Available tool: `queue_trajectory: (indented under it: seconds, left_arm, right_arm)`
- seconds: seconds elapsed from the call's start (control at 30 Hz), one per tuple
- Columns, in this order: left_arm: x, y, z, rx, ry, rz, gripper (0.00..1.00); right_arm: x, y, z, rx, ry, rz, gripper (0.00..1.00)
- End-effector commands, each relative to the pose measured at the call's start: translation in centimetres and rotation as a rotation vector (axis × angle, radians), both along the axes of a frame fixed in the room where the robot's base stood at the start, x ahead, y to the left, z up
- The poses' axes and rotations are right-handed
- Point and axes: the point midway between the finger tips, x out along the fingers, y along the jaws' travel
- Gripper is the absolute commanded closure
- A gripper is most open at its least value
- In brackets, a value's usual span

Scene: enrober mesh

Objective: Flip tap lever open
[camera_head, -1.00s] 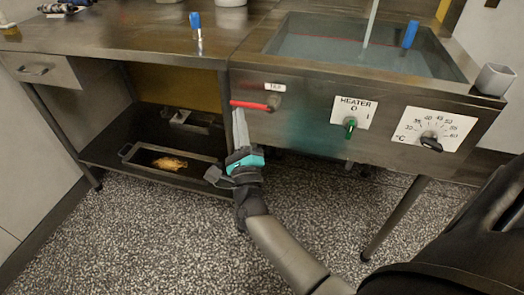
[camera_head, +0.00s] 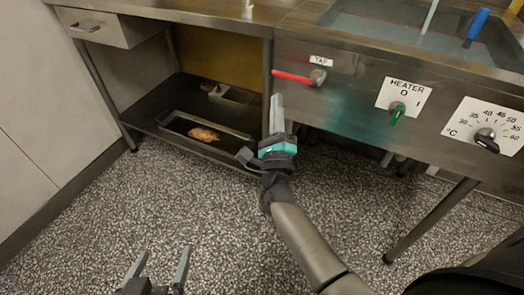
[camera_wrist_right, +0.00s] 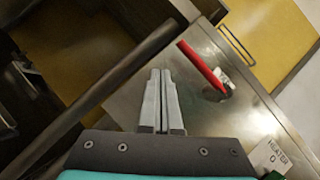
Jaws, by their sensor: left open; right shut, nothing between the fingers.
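The red tap lever (camera_head: 292,77) lies roughly level on the front panel, its free end pointing left from the metal pivot under the TAP label (camera_head: 321,62). In the right wrist view the lever (camera_wrist_right: 200,66) is above and to the right of the fingertips. My right gripper (camera_head: 276,97) is shut and empty, fingers pointing up, just below the lever's free end in the head view. A small gap shows between them. My left gripper (camera_head: 162,268) is open and empty at the bottom, low over the floor, far from the lever.
A green heater knob (camera_head: 397,114) and a black temperature dial (camera_head: 486,141) are right of the lever. The water-filled basin (camera_head: 400,40) is above. A shelf with a tray (camera_head: 170,119) is at left, and a table leg (camera_head: 267,85) stands behind my right gripper.

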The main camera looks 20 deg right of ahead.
Motion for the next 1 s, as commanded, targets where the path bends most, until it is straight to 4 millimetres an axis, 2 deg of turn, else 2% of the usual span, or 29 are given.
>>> queue_trajectory:
  seconds: [0.13, 0.4, 0.53, 0.73, 1.0]
  left_arm:
    - [0.1, -0.9, 0.1, -0.045, -0.076, -0.007, 0.05]
    - [0.1, -0.1, 0.2, -0.005, -0.009, 0.0, 0.05]
    - [0.0, 0.1, 0.1, 0.004, 0.006, 0.001, 0.05]
    - [-0.1, 0.2, 0.0, 0.008, 0.014, 0.001, 0.05]
    - [-0.1, 0.2, -0.1, 0.009, 0.016, 0.002, 0.05]
  right_arm:
    - [0.1, 0.2, -0.7, 0.0, 0.0, 0.0, 1.0]
    - [-3.3, 4.3, -4.2, 0.001, 0.005, 0.002, 1.0]
    - [-4.4, 5.6, -5.3, 0.001, 0.003, 0.0, 1.0]
    - [-5.2, 6.5, -6.0, 0.0, 0.001, 0.001, 1.0]
    - [-5.3, 6.5, -6.1, 0.001, 0.0, 0.0, 1.0]
